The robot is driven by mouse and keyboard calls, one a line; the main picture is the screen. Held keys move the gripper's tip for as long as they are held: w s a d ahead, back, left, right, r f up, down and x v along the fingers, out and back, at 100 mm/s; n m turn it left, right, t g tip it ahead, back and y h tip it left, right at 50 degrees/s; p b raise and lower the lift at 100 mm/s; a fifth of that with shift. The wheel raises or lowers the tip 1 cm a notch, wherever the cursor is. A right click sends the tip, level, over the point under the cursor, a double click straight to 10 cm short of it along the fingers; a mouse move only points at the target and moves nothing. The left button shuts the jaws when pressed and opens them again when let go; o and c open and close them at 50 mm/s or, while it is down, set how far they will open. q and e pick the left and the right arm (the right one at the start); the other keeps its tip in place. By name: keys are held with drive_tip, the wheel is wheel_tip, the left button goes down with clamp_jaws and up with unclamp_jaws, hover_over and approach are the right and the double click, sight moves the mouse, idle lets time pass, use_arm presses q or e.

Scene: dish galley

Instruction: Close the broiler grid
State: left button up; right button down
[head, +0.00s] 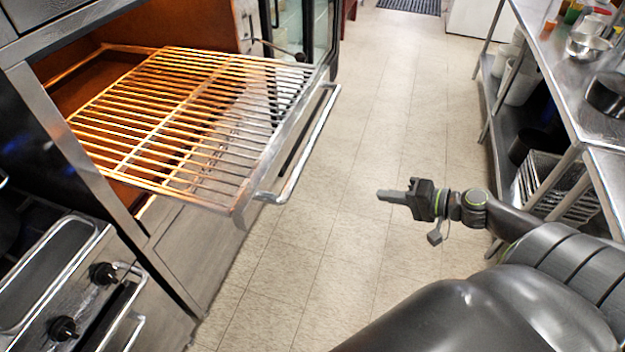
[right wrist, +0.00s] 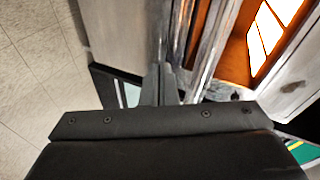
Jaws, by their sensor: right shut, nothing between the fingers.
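The broiler grid (head: 190,125) is a wire rack pulled well out of the glowing broiler opening (head: 75,75) on the left in the head view. A metal handle bar (head: 307,150) runs along its front edge. My right gripper (head: 384,195) is shut and empty, to the right of the handle and apart from it in the head view, pointing left. In the right wrist view its fingers (right wrist: 160,85) show together, with metal bars and the orange-lit interior beyond them. My left gripper is not in view.
A steel shelf table (head: 570,80) with pots and bowls stands along the right. A unit with black knobs (head: 103,273) is at the lower left. The tiled floor (head: 370,110) between the two sides is clear.

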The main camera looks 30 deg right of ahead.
drive_tip(key=a+r+y, duration=0.3)
drive_tip(key=a+r, duration=0.3)
drive_tip(key=r, duration=0.2)
approach(299, 175)
drive_tip(key=shift+y, duration=0.3)
drive_tip(key=x, duration=0.4)
drive_tip(key=shift+w+f+b, duration=0.3)
drive_tip(key=shift+b, duration=0.1)
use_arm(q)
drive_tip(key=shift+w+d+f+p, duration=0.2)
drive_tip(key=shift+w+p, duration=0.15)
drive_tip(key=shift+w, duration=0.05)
use_arm(e)
drive_tip(key=shift+x, duration=1.15)
drive_tip(key=shift+s+f, duration=0.1)
drive_tip(key=shift+f, duration=0.05)
